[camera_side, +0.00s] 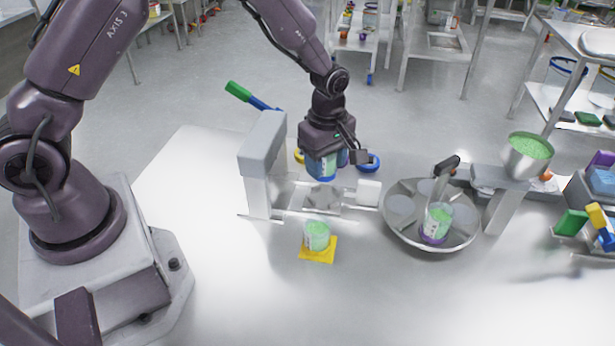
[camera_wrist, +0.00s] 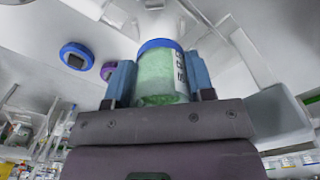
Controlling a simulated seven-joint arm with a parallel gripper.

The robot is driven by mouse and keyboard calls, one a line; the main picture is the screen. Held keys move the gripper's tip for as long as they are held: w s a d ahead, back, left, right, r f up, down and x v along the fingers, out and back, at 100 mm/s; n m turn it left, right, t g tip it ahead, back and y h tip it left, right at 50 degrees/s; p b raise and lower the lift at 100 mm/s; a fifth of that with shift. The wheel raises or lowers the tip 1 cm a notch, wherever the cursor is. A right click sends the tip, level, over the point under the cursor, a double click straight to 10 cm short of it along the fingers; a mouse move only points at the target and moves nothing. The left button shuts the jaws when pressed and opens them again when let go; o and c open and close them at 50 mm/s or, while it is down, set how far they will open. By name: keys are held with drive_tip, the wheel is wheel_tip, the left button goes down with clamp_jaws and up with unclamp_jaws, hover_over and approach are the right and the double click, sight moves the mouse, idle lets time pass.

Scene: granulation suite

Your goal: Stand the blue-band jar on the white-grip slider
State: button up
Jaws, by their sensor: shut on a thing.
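The blue-band jar (camera_side: 321,167), clear with green granules, is held in my gripper (camera_side: 328,160). In the wrist view the jar (camera_wrist: 162,72) shows its blue band and a printed label, between the two blue fingers of my gripper (camera_wrist: 160,80). The slider (camera_side: 322,198) is a light metal plate on a low rail, with a white block grip (camera_side: 368,192) at its right end. The jar hangs above the slider, with a gap visible below it. Its exact alignment over the plate is hard to tell.
A grey press-like column (camera_side: 262,155) stands just left. A second jar (camera_side: 316,235) stands on a yellow pad (camera_side: 317,255) in front. A round metal pan (camera_side: 405,235) on the right holds a purple-band jar (camera_side: 437,220). A blue disc (camera_side: 368,162) lies behind. The table's front is clear.

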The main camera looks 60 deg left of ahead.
drive_tip(key=shift+w, duration=0.25)
hover_over(326, 198)
drive_tip(key=shift+f, duration=2.35)
drive_tip(key=shift+f, duration=0.9)
idle(0.4)
drive_tip(key=o, duration=1.4)
drive_tip(key=shift+c, duration=0.2)
drive_tip(key=shift+r, duration=0.1)
drive_tip(key=shift+r, duration=3.9)
